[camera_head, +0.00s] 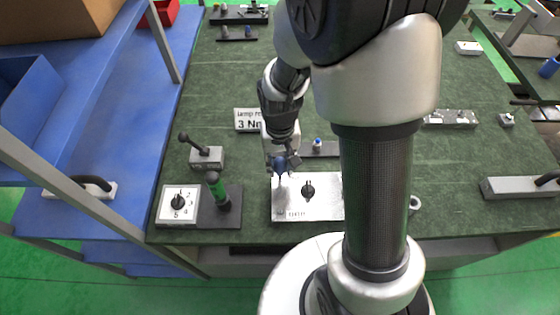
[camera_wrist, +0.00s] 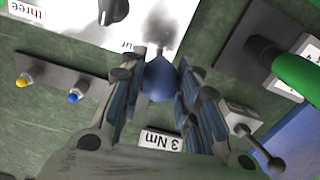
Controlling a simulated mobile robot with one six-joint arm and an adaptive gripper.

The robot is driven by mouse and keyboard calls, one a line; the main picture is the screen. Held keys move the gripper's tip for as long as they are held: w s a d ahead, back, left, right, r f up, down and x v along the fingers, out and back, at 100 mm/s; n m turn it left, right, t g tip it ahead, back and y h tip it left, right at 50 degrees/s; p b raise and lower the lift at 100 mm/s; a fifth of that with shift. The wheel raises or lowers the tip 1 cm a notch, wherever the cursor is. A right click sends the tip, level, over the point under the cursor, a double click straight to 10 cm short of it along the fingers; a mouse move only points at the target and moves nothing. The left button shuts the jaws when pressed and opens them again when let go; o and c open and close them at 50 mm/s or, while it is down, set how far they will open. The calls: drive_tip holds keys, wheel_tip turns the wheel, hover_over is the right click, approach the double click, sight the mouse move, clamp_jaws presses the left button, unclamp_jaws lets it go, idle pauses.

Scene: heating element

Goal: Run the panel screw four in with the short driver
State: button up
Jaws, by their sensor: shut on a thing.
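My gripper (camera_head: 281,168) is shut on the short driver, whose round blue handle (camera_wrist: 159,79) sits between the fingers. The handle also shows in the head view (camera_head: 279,163). The driver points down at the white panel (camera_head: 325,207), near the panel's left part. In the wrist view the panel (camera_wrist: 75,18) carries a "three" label and a partly hidden label ending in "ur" beside the driver. A dark grey smudge lies on the panel around the driver tip. Screw four is not distinguishable, and I cannot tell whether the tip touches it.
A black knob (camera_head: 308,190) stands on the panel. To the left are a green-handled tool (camera_head: 217,190) with a dial plate (camera_head: 178,204) and a lever block (camera_head: 206,157).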

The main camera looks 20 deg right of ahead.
drive_tip(key=shift+m, duration=0.7)
drive_tip(key=m, duration=0.4)
drive_tip(key=shift+r, duration=0.1)
drive_tip(key=shift+r+p, duration=0.3)
drive_tip(key=shift+p, duration=0.1)
drive_tip(key=shift+r+p, duration=1.6)
drive_tip(key=shift+r, duration=0.35)
